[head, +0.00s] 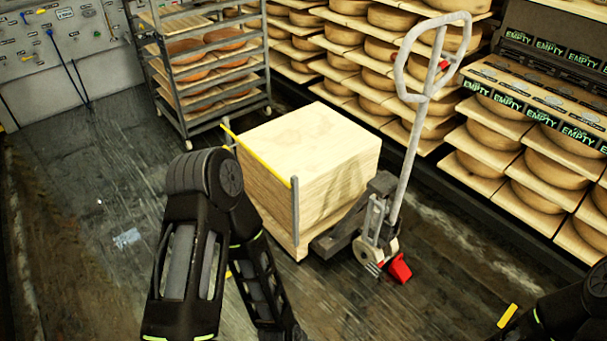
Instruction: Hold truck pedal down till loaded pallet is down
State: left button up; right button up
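A pallet truck (377,222) stands right of centre in the head view, its grey loop handle (405,150) upright and leaning slightly right. A red pedal (399,269) sticks out low at its base, with nothing on it. A small red lever (443,66) is on the handle. The truck's body meets a pallet (290,240) loaded with a tall stack of pale boards (315,140). I cannot tell whether the pallet rests on the floor. My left arm bends in front of the stack, and its gripper is outside the view. Only part of my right arm shows at bottom right; its gripper is not visible.
A yellow rail (260,155) on grey posts stands along the stack's left side. A wheeled rack (205,65) of cheese stands behind, and cheese shelves (530,150) line the back and right. The wooden floor (80,210) is open at left and in front of the truck.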

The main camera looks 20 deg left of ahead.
aim_at(373, 271)
jog(key=i+l+u, duration=0.1)
jog(key=l, duration=0.25)
jog(key=i+l+u, duration=0.1)
jog(key=i+l, duration=0.2)
jog(key=i+l+u, duration=0.1)
jog(key=l, duration=0.3)
jog(key=i+l+u, duration=0.1)
jog(key=i+l, duration=0.35)
jog(key=l, duration=0.35)
jog(key=i+l+u, duration=0.15)
jog(key=l, duration=0.25)
jog(key=i+l+u, duration=0.1)
jog(key=l, duration=0.3)
jog(key=i+l+u, duration=0.1)
jog(key=l, duration=0.3)
jog(key=i, duration=0.1)
